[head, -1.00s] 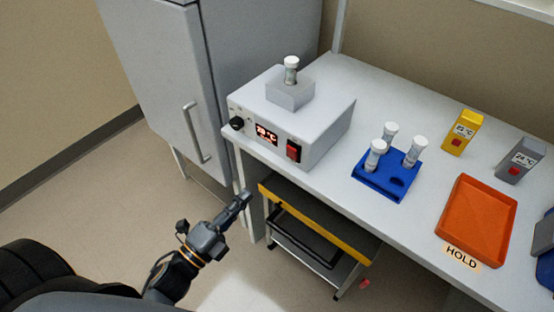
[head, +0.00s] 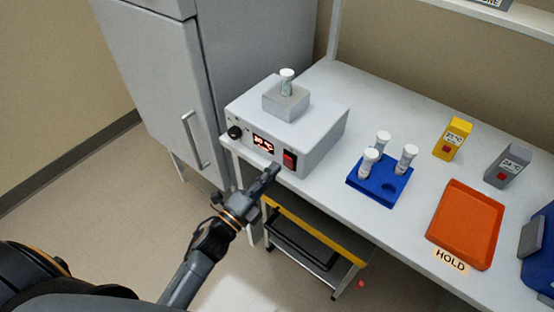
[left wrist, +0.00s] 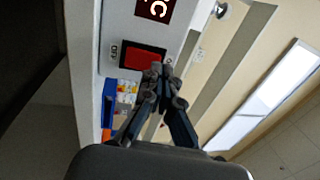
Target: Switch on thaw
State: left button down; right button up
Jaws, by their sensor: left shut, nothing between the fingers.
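The thaw unit (head: 315,131) is a light grey box on the bench with a lit red display (head: 263,143), a black knob and a red rocker switch (head: 289,160) on its front. A white-capped vial (head: 287,80) stands in the block on its top. My left gripper (head: 275,170) is shut and empty, just in front of and slightly below the switch. In the left wrist view the red switch (left wrist: 142,62) shows close beyond the left fingertips (left wrist: 157,70). I cannot tell whether they touch it. My right gripper is not in view.
A blue rack (head: 378,187) with white-capped vials stands right of the unit. Yellow (head: 453,139) and grey (head: 507,165) timer-like blocks and an orange tray (head: 466,222) by a HOLD label are further right. A yellow-edged step stool (head: 315,230) is under the bench.

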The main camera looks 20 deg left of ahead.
aim_at(284, 157)
pick_arm(q)
jog(key=shift+p+x, duration=0.3)
jog(key=shift+x, duration=0.95)
jog(key=shift+r, duration=0.1)
jog(key=p, duration=0.1)
jog(key=r+p, duration=0.1)
jog(key=shift+w+d+g+p, duration=0.15)
jog(key=shift+w+g+p, duration=0.15)
jog(key=shift+p, duration=0.1)
jog(key=shift+f+b, duration=0.35)
jog(key=shift+f, duration=0.1)
